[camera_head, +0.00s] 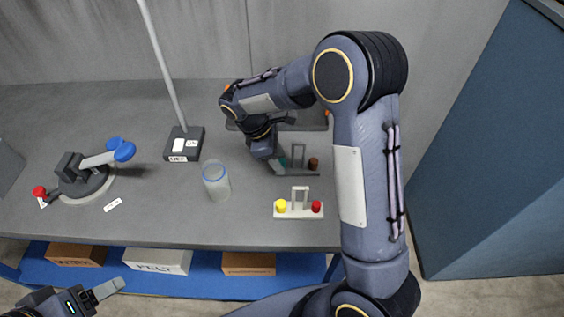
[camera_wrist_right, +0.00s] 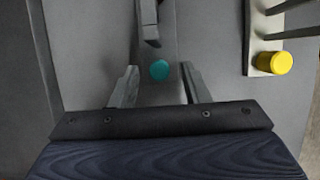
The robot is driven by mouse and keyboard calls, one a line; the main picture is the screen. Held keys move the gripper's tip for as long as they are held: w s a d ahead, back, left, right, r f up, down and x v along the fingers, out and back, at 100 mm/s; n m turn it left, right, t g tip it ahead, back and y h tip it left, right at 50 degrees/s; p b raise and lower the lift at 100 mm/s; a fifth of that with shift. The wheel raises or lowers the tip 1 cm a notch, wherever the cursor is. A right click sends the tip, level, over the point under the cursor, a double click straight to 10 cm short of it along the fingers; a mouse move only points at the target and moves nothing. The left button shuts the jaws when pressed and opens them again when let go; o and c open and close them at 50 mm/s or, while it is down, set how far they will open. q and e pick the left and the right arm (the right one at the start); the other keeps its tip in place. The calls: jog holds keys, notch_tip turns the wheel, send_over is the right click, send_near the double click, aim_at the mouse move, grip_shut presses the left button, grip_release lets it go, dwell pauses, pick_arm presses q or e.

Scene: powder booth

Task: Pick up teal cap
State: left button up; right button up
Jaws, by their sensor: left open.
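The teal cap (camera_wrist_right: 159,70) sits on a dark grey holder (camera_wrist_right: 165,42) with an upright handle. In the head view the teal cap (camera_head: 283,161) is mostly hidden by my right gripper (camera_head: 278,166). In the right wrist view, my right gripper (camera_wrist_right: 158,77) is open, with one finger on each side of the cap in the picture. Gaps show between the cap and both fingers; I cannot tell how far the tips are above it. My left gripper (camera_head: 108,289) is open and empty at the lower left, in front of the table.
A white holder (camera_head: 298,213) with a yellow cap (camera_head: 281,206) and a red cap (camera_head: 317,207) stands nearer the front. A brown cap (camera_head: 313,163) is beside the handle. A clear jar (camera_head: 216,181) and a pole base (camera_head: 184,144) stand left. My right arm covers the table's right side.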

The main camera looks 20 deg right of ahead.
grip_shut()
